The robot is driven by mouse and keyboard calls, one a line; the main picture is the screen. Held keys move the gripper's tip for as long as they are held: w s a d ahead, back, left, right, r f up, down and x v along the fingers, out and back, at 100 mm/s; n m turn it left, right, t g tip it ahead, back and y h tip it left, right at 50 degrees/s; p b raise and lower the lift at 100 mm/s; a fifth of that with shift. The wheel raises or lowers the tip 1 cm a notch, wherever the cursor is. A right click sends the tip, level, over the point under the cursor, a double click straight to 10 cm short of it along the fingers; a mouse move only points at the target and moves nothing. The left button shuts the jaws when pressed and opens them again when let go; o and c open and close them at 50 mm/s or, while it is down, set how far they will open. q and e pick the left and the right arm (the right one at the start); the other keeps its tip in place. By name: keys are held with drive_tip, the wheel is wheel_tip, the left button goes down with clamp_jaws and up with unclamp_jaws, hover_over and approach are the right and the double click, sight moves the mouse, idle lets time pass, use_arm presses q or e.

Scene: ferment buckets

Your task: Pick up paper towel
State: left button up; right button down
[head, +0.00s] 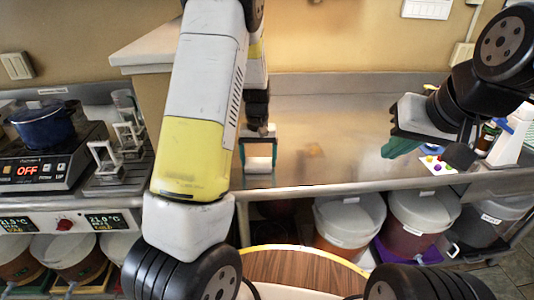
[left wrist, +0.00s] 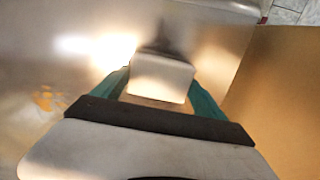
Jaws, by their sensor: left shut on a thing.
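The paper towel (head: 259,164) is a small white piece near the front edge of the steel counter in the head view. My left gripper (head: 258,150) reaches down to it, with one teal finger on each side, and is shut on it. In the left wrist view the paper towel (left wrist: 160,77) sits between the teal fingers of my left gripper (left wrist: 160,88). I cannot tell whether it touches the counter. My right gripper (head: 401,146) is over the right part of the counter, away from the towel; its finger gap is not clear.
The steel counter (head: 330,130) is mostly clear in the middle. A blue pot (head: 43,125) stands on a hot plate at the left, next to metal stands (head: 118,150). A white card with coloured dots (head: 436,166) and bottles are at the right. Lidded buckets (head: 348,215) stand below.

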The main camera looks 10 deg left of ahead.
sight(258, 164)
use_arm(q)
drive_tip(key=shift+r, duration=0.55)
drive_tip(key=r, duration=0.1)
drive_tip(key=s+r, duration=0.1)
drive_tip(key=shift+d+r, duration=0.1)
drive_tip(key=shift+r, duration=0.2)
drive_tip(key=s+d+r, duration=0.1)
drive_tip(key=s, duration=1.4)
drive_tip(key=shift+d+r, duration=0.15)
drive_tip(key=shift+d, duration=0.15)
